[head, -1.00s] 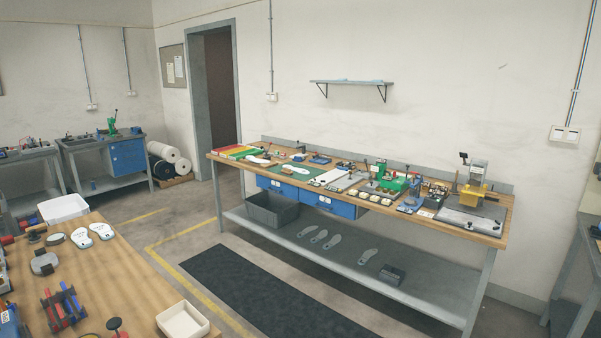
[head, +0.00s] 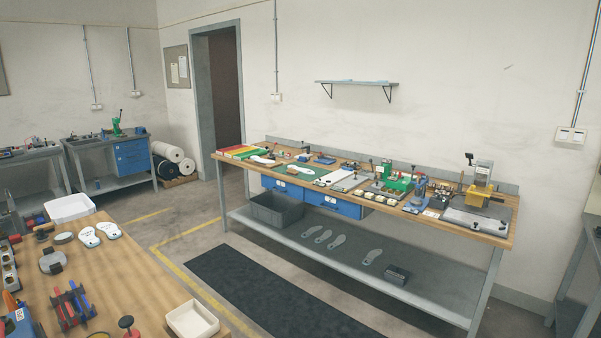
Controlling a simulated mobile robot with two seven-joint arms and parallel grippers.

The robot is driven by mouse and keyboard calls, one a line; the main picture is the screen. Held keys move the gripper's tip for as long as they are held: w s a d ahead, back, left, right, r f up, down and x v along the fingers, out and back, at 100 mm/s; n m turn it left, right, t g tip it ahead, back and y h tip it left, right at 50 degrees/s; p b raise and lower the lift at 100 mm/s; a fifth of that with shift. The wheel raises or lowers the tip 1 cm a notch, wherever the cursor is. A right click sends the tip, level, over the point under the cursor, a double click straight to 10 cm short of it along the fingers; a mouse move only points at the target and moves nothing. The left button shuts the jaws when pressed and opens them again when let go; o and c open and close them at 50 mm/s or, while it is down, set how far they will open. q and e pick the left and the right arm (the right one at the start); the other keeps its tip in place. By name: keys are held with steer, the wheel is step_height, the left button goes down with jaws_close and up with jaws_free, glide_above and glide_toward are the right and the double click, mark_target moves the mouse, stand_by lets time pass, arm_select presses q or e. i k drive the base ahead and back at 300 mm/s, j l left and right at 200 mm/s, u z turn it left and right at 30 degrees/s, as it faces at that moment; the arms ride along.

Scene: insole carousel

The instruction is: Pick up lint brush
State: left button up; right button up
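I cannot make out a lint brush for certain. A small brown and dark item (head: 43,231) lies at the far left of the near wooden table (head: 135,285); it is too small to tell what it is. Neither of my grippers is in view.
White insoles (head: 88,237), a white bin (head: 69,208), a cream tray (head: 192,320) and red and blue spools (head: 73,305) stand on the near table. A long workbench (head: 480,237) full of tools runs along the wall. A dark mat (head: 265,295) covers the floor between; the aisle is clear.

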mark_target(291, 171)
steer(key=i+l+z, duration=0.45)
steer(key=i, duration=0.4)
steer(key=i+z, duration=0.4)
steer(key=i, duration=0.45)
steer(key=i+j+u, duration=0.15)
steer(key=i+u, duration=0.55)
steer(key=u, duration=0.15)
steer(key=i+l+u, duration=0.1)
steer(key=i+u, duration=0.35)
steer(key=i+j+u, duration=0.2)
steer(key=i+u, duration=0.25)
steer(key=i, duration=0.15)
steer(key=i+u, duration=0.5)
steer(key=i+z, duration=0.4)
steer(key=i+j+z, duration=0.15)
steer(key=i+z, duration=0.2)
steer(key=i+j+z, duration=0.25)
steer(key=i+z, duration=0.15)
steer(key=i+j+z, duration=0.15)
steer(key=z, duration=0.2)
steer(key=i+j+z, duration=0.55)
steer(key=z, duration=0.2)
